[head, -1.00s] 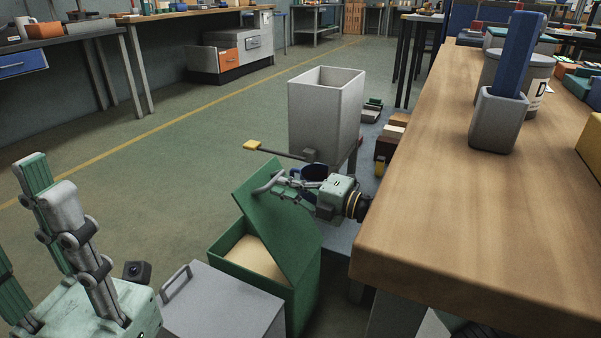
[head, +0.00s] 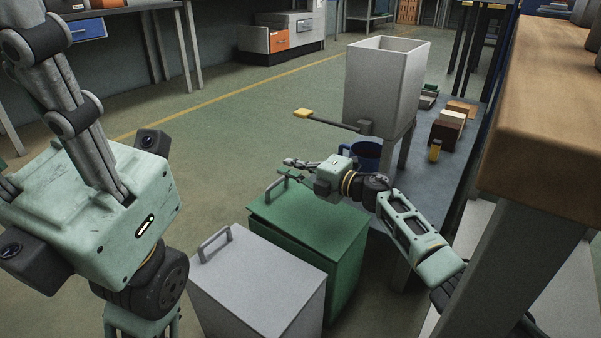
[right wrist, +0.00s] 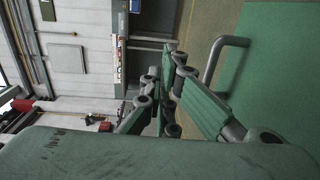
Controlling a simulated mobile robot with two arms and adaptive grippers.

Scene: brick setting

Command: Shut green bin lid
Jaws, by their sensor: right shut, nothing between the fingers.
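The green bin (head: 345,275) stands on the floor beside the grey bin. Its lid (head: 312,218) lies almost flat over the top, with a thin dark gap along the near edge, so I cannot tell if it is fully seated. The lid's grey handle (head: 277,187) is at its far left corner; it also shows in the right wrist view (right wrist: 213,58). My right gripper (head: 288,163) is shut and empty, just above the lid's far edge near the handle. I cannot tell if it touches. My left gripper (head: 75,110) is large at the left, its fingertips cut off by the frame.
A grey lidded bin (head: 258,285) stands left of the green one. Behind are a tall pale open container (head: 385,95), a lever with a yellow end (head: 303,113) and a blue mug (head: 366,155). A wooden workbench (head: 545,110) bounds the right. Open floor lies beyond the bins.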

